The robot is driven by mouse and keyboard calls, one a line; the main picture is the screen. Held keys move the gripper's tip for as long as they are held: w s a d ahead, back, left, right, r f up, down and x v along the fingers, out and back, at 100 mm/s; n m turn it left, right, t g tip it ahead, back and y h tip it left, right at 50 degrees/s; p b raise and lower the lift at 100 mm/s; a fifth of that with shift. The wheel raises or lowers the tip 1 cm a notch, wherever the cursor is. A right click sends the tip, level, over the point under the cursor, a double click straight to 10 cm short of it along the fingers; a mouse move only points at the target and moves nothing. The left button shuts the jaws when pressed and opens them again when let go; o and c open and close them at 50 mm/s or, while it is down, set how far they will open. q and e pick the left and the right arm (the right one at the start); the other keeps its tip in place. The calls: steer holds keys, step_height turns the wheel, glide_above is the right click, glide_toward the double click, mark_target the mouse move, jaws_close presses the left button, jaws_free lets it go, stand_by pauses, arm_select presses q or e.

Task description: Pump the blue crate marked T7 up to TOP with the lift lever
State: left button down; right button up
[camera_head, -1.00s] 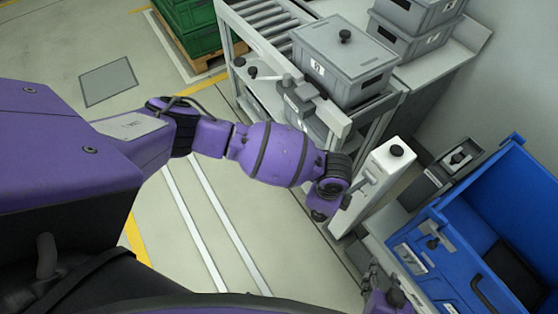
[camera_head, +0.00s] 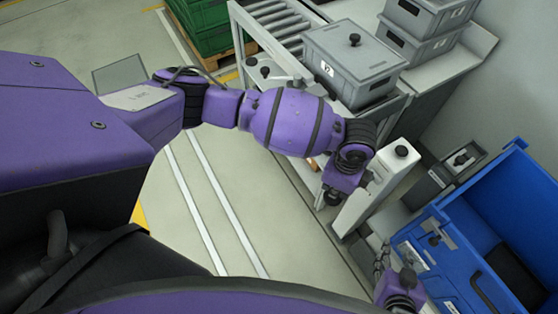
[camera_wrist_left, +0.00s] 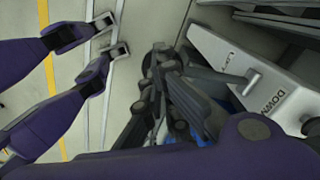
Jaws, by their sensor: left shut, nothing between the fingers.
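The blue crate (camera_head: 469,281) stands at the lower right of the head view. Its small pale label is too small to read. The white lift housing (camera_head: 382,186) with a black knob on top stands left of it. In the left wrist view, the housing (camera_wrist_left: 290,82) reads DOWN, and the grey lift lever (camera_wrist_left: 232,77) sticks out of it. My left gripper (camera_head: 332,198) is shut and empty beside the housing; its dark fingers (camera_wrist_left: 178,100) lie close to the lever, but contact is unclear. My right gripper (camera_head: 380,262) is by the crate's near left side, its fingers small and unclear.
A grey lidded crate (camera_head: 340,76) sits on the roller conveyor table behind my left arm. More grey crates (camera_head: 428,26) stand at the back. Green crates (camera_head: 205,14) are on a pallet at the top. The floor on the left is clear.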

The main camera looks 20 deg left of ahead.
arm_select(q)
steer(key=shift+w+r, duration=0.15)
steer(key=shift+r, duration=0.05)
arm_select(e)
steer(key=shift+w+a, duration=0.1)
steer(key=shift+a, duration=0.05)
arm_select(q)
steer(key=shift+f, duration=0.15)
steer(key=shift+f, duration=1.05)
steer(key=shift+s+a+f+b, duration=0.1)
steer(key=shift+s+f+b, duration=0.1)
steer(key=shift+f, duration=0.2)
steer(key=shift+s+a+f+b, duration=0.1)
steer(key=shift+f+b, duration=0.05)
steer(key=shift+f, duration=0.25)
arm_select(e)
steer(key=shift+s+f, duration=0.6)
steer(key=shift+f, duration=0.05)
